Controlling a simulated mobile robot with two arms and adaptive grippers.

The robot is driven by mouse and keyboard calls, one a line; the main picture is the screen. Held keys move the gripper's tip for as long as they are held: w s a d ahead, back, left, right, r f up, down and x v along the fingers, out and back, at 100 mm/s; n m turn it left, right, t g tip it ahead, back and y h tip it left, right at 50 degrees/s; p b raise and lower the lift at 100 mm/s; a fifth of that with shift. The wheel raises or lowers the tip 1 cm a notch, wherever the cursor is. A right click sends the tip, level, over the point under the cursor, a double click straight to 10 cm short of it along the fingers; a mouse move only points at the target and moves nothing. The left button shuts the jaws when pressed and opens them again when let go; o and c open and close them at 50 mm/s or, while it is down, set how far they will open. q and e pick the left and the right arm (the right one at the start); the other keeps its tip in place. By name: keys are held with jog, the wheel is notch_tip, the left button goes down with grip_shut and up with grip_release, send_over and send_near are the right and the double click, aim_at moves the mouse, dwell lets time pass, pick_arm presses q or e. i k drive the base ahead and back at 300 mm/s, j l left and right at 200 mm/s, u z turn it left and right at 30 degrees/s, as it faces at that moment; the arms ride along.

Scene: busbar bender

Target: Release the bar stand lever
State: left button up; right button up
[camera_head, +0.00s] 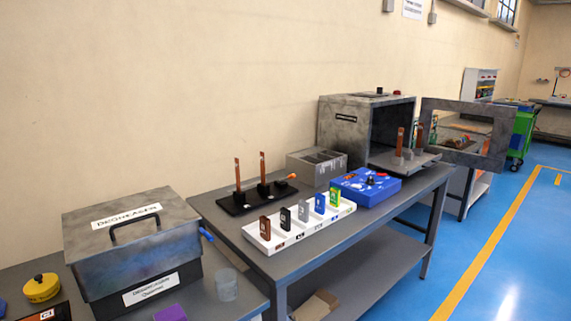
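A black bar stand (242,204) sits on the grey table, near its left end. Two upright copper bars (262,165) stand in it, side by side. A lever with an orange tip (291,176) sticks out from the stand's right side, pointing right and slightly up. The lever's clamping state is too small to tell. Neither of my grippers is in view, and nothing is touching the stand or the lever.
In front is a white tray (258,241) with several coloured blocks. A grey bin (316,165), a blue box (365,188) and an open oven-like chamber (345,125) are to the right. A lidded metal box (131,234) stands at left. Blue floor is free at right.

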aim_at(293, 176)
jog(key=j, duration=0.65)
jog(key=k+j, duration=0.1)
jog(key=j, duration=0.5)
jog(key=i+l, duration=0.25)
jog(key=i, duration=0.15)
jog(key=i+l, duration=0.3)
jog(key=i, duration=0.15)
jog(key=i+l, duration=0.25)
jog(key=i, duration=0.15)
